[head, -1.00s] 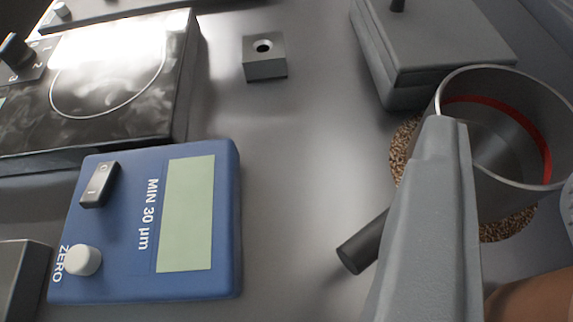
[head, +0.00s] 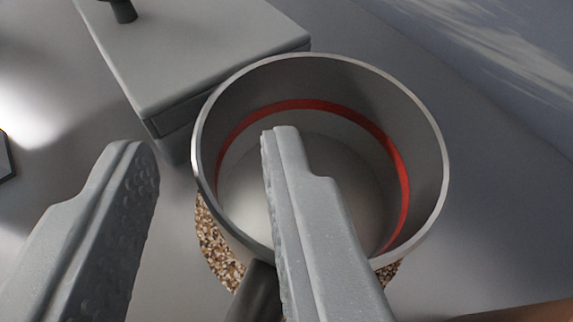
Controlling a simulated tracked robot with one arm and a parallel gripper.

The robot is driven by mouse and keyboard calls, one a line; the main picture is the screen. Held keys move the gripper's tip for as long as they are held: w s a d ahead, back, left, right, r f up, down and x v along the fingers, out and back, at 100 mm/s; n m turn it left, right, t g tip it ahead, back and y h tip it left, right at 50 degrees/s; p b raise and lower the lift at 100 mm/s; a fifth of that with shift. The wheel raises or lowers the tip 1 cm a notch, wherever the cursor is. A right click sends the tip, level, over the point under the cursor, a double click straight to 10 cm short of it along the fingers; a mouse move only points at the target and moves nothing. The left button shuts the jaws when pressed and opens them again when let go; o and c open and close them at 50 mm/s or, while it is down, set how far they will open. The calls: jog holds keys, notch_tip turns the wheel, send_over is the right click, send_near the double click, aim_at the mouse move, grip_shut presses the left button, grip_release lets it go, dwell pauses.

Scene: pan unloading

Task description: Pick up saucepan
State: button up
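The saucepan (head: 425,150) is a grey metal pan with a red ring inside its wall. It stands on a round speckled cork mat (head: 215,245) and looks empty. Its dark handle (head: 257,292) points toward the bottom of the view, and much of it is hidden by my right finger. The right finger overlaps the pan's near rim and interior in the picture, and the left finger is left of the pan. I cannot tell whether the right finger touches the pan.
A grey lidded box (head: 200,50) with a dark knob stands close behind and left of the pan. The grey worktop (head: 490,215) is clear to the right. A brownish surface (head: 525,312) shows at the bottom right corner.

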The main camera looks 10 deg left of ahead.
jog(key=x, duration=0.3)
jog(key=shift+s+f+b, duration=0.1)
jog(key=shift+b, duration=0.3)
grip_shut()
jog(key=shift+r, duration=0.2)
